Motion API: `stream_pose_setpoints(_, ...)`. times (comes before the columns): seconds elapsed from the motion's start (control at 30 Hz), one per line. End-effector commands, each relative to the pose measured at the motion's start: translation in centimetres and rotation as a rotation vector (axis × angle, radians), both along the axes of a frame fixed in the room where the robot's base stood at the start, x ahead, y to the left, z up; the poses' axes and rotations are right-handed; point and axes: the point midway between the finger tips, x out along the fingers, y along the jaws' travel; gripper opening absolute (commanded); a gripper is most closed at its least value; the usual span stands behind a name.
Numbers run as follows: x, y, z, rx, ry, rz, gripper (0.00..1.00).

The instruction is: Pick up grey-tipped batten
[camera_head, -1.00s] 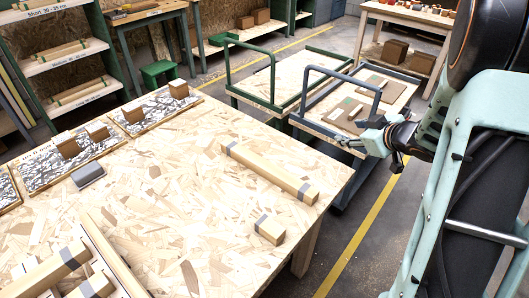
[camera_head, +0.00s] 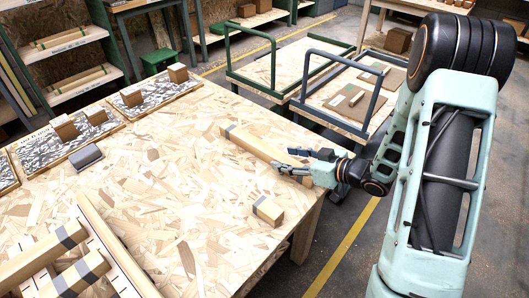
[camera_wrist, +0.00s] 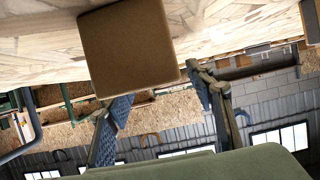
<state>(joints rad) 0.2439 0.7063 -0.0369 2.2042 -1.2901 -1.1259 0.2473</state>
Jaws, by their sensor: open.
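The grey-tipped batten (camera_head: 252,145) is a long pale wooden bar lying near the right edge of the table. My gripper (camera_head: 285,160) is at that right end, pointing left, open with nothing held. In the wrist view, which is upside down, the two fingers (camera_wrist: 160,82) are spread, and a square brown end face, apparently the batten's (camera_wrist: 128,48), stands just beyond them. I cannot tell whether they touch it.
A short grey-banded block (camera_head: 268,210) lies near the gripper on the table (camera_head: 160,190). More grey-banded battens (camera_head: 75,275) rest on a rack at lower left. A grey block (camera_head: 86,157) and brown blocks on patterned boards are at left. Trolleys (camera_head: 345,100) stand behind.

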Motion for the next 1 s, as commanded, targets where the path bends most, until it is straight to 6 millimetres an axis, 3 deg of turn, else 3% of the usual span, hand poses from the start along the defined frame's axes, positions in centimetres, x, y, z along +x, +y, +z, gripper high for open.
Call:
stream_pose_setpoints(0.23,1.9,2.9,-1.3,0.001,0.001,0.003,0.49)
stream_pose_setpoints(0.53,2.3,3.3,-1.4,0.001,0.001,0.0,0.49)
stream_pose_setpoints(1.0,2.3,3.3,-1.4,0.001,0.001,0.0,0.0)
